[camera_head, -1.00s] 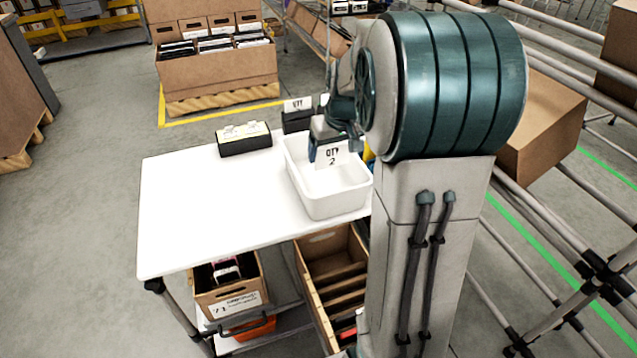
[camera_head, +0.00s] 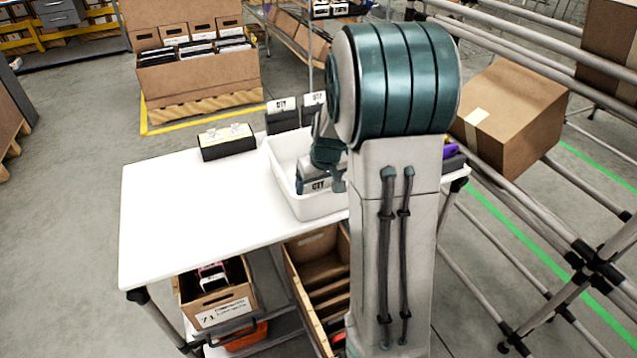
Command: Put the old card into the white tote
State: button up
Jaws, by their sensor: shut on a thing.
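The white tote (camera_head: 289,185) stands on the right part of the white table. My gripper (camera_head: 318,183) is down inside the tote's opening and shut on a white card marked "QTY" (camera_head: 319,186). The card's lower part is hidden, and I cannot tell whether it touches the tote's floor. Part of the tote's right side is hidden behind my arm.
A dark card box (camera_head: 228,143) sits left of the tote. Holders with white QTY cards (camera_head: 282,106) stand behind it. The white table (camera_head: 185,205) is clear at left. Cardboard bins (camera_head: 215,293) sit below. A tilted carton (camera_head: 513,117) rests on the rack at right.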

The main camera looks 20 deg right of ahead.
jog(key=shift+f, duration=0.15)
jog(key=o, duration=0.9)
jog(key=shift+r, duration=0.55)
jog(key=p+v, duration=0.2)
jog(key=v, duration=0.9)
jog(key=shift+g, duration=0.9)
jog(key=s+a, duration=0.4)
jog(key=s, duration=0.2)
jog(key=s+a, duration=0.3)
jog(key=s, duration=0.4)
jog(key=s+a+f, duration=0.1)
jog(key=s+a, duration=0.3)
jog(key=s, duration=0.2)
jog(key=shift+s+a, duration=0.3)
jog(key=shift+s, duration=0.1)
